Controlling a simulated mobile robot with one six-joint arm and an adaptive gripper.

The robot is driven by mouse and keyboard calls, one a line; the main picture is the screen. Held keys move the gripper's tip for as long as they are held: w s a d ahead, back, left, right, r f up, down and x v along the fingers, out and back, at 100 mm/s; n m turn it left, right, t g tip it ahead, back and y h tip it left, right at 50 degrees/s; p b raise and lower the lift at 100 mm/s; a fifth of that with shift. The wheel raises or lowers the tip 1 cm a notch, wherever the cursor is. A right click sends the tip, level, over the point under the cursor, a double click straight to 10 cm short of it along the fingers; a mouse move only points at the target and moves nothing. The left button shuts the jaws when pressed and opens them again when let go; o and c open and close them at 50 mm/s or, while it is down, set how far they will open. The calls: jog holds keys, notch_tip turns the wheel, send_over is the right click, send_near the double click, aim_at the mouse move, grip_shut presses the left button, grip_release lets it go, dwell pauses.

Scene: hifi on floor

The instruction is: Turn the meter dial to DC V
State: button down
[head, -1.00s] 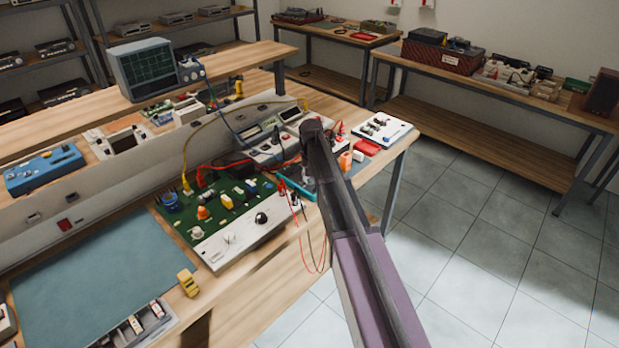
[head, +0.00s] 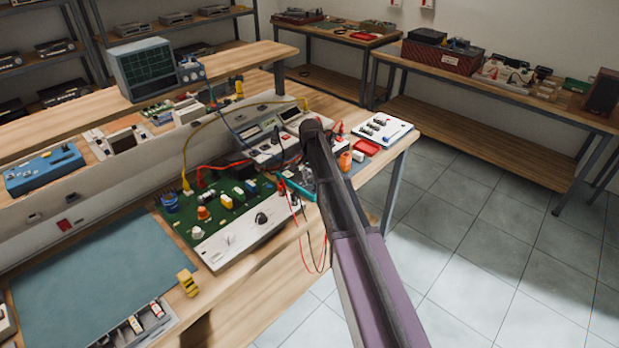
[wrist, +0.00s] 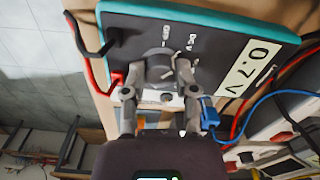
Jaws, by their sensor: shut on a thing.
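The meter (wrist: 215,20) has a dark face and a teal case, and fills the top of the wrist view. Its display (wrist: 249,67) reads 0.7 V. Small white markings, one of which looks like DC V, sit around the round grey dial (wrist: 160,62). My gripper (wrist: 158,80) is shut on the dial, one finger on each side. The fingers partly cover the dial, and I cannot tell exactly which mark it points at. In the head view only a teal edge of the meter (head: 294,187) shows beside my arm, and my fingertips are hidden.
Red and black leads (wrist: 90,62) plug into the meter's left side. A green circuit board (head: 232,190) and a bench instrument (head: 268,148) stand close by, with loose wires between. A blue mat (head: 95,260) lies at the bench's left. Open floor lies right.

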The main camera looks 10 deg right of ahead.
jog(key=shift+d, duration=0.15)
jog(key=shift+c, duration=2)
grip_release()
